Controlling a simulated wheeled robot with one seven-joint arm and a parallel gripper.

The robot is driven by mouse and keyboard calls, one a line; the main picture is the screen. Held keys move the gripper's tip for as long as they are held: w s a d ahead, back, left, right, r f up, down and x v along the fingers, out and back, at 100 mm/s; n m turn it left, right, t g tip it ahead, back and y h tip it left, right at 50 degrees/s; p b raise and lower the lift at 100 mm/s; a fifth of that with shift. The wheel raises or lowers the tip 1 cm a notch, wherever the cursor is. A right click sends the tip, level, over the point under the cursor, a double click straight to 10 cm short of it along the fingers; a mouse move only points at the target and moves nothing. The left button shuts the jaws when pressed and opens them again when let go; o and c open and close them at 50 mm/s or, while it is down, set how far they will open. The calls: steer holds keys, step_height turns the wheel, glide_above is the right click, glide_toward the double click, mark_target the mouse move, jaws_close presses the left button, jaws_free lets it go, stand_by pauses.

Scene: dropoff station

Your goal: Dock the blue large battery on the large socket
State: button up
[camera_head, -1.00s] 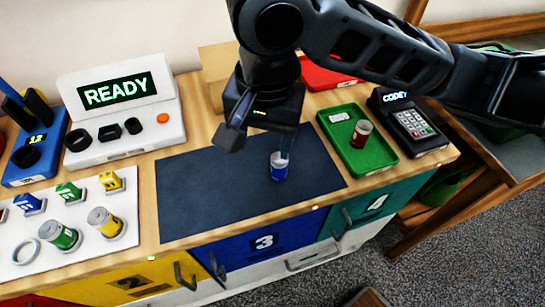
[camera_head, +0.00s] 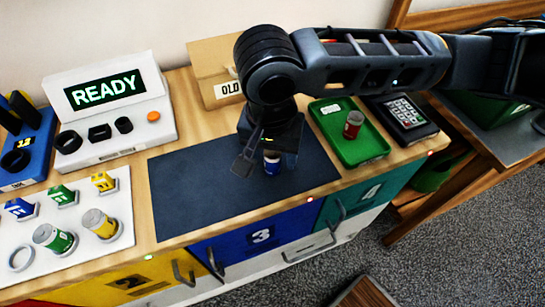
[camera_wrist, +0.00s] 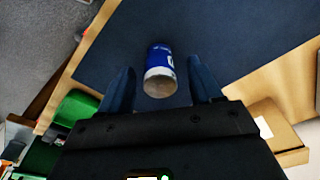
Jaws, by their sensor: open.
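The blue battery (camera_head: 272,163), a blue and white cylinder with a metal end, stands on the dark mat. My gripper (camera_head: 268,165) is open and low over the mat at the battery. In the wrist view the battery (camera_wrist: 159,70) shows between and slightly beyond the two spread fingers of my gripper (camera_wrist: 165,88), with gaps on both sides. The white READY station (camera_head: 118,112) stands at the left back with several black sockets of different sizes. The leftmost round one (camera_head: 68,142) looks largest, and it appears empty.
A white board (camera_head: 85,236) with green and yellow batteries and an empty ring lies at front left. A green tray (camera_head: 362,157) with a red battery (camera_head: 353,124) and a keypad (camera_head: 405,115) stand right. A cardboard box (camera_head: 215,60) is behind. The mat's left part (camera_head: 195,190) is clear.

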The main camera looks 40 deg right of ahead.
steer(key=shift+c, duration=0.4)
jaws_close()
steer(key=shift+r, duration=0.1)
step_height(320, 180, up, 18)
steer(key=p, duration=0.1)
stand_by(0.6)
